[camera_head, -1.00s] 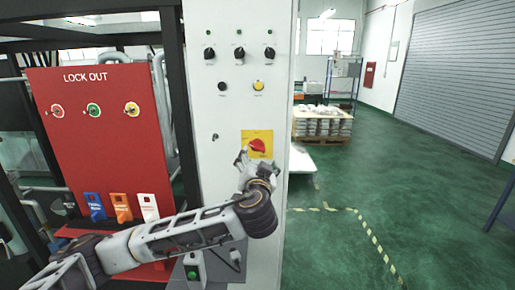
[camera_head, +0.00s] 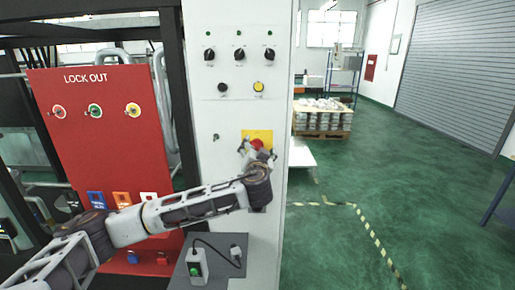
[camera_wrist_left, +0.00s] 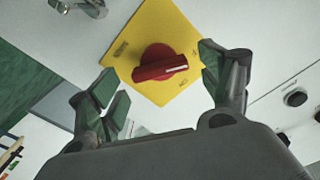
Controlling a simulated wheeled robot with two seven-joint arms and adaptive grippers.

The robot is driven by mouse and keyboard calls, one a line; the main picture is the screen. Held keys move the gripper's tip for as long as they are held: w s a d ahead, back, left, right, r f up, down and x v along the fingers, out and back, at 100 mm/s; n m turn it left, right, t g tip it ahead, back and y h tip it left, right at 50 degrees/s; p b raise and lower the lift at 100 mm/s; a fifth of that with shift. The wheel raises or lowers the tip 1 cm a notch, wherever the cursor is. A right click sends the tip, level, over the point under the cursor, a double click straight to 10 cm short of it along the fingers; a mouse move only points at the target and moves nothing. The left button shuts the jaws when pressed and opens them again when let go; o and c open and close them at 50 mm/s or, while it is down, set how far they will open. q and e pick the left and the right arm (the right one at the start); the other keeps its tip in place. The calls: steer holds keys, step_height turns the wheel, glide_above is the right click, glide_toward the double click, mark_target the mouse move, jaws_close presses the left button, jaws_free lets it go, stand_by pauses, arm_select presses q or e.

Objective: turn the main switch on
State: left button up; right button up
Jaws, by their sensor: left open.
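The main switch is a red rotary knob (camera_head: 257,144) on a square yellow plate (camera_head: 266,134), mounted on the front of the light grey cabinet. In the left wrist view the knob (camera_wrist_left: 160,65) sits near the middle of the yellow plate (camera_wrist_left: 150,25), its grip bar lying nearly level in that picture. My left gripper (camera_head: 258,151) is open in front of the knob. In the left wrist view its fingers (camera_wrist_left: 157,70) stand apart on either side of the knob, with visible gaps. In the head view it partly hides the knob and plate. My right gripper is not in view.
Black selector knobs (camera_head: 239,55) and a yellow button (camera_head: 258,87) sit higher on the cabinet. A red lock-out board (camera_head: 110,155) stands left. A grey ledge (camera_head: 222,268) below carries a green-button box (camera_head: 195,265). Green floor (camera_head: 440,190) is open at right.

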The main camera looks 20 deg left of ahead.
arm_select(q)
steer(key=shift+w+a, duration=0.1)
steer(key=shift+w, duration=0.2)
steer(key=c, duration=1)
